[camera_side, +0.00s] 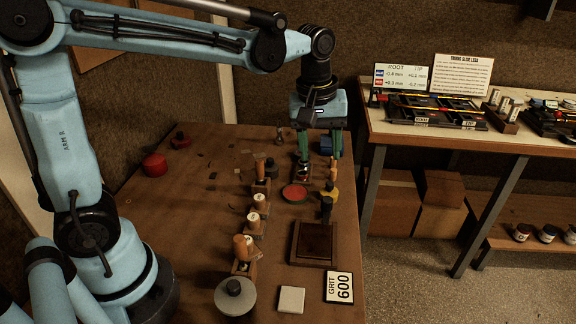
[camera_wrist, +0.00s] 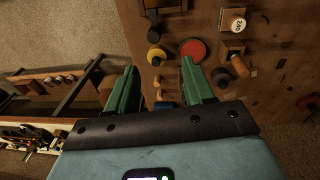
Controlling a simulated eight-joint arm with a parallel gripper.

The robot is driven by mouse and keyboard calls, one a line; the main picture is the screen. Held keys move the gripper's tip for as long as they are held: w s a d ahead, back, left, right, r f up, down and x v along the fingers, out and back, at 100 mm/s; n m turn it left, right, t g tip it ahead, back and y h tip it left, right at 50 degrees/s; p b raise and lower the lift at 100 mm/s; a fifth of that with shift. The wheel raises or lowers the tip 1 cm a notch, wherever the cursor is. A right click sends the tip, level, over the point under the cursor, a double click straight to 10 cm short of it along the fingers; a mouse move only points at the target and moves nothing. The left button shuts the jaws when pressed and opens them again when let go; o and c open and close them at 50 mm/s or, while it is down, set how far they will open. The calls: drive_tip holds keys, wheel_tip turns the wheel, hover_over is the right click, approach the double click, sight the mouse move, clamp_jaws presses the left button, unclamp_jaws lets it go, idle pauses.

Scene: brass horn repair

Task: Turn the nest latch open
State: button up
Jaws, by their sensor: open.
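My gripper (camera_side: 318,159) is open over the far right part of the brown bench, its two green fingers pointing down. In the wrist view my gripper (camera_wrist: 159,68) has a wide empty gap. A small wooden-handled piece (camera_wrist: 158,88) shows between the fingers; a wooden handle (camera_side: 331,180) stands near the right finger in the side view. Beside it are a yellow knob (camera_side: 329,192) and a red disc (camera_side: 295,193), which also show in the wrist view as a yellow knob (camera_wrist: 156,55) and a red disc (camera_wrist: 192,49). I cannot tell which part is the nest latch.
A blue block (camera_side: 326,145) stands behind the fingers. A row of wooden blocks with white-topped pieces (camera_side: 253,221) runs left of the disc. A dark wooden tray (camera_side: 313,243) and a grit 600 card (camera_side: 339,288) lie nearer.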

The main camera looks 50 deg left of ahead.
sight(327, 199)
drive_tip(key=f, duration=0.4)
drive_tip(key=w+f+n+g, duration=0.1)
drive_tip(key=f, duration=0.4)
drive_tip(key=w+d+f+n, duration=0.1)
drive_tip(key=f, duration=0.3)
drive_tip(key=shift+w+f, duration=0.2)
drive_tip(key=shift+f, duration=0.05)
clamp_jaws()
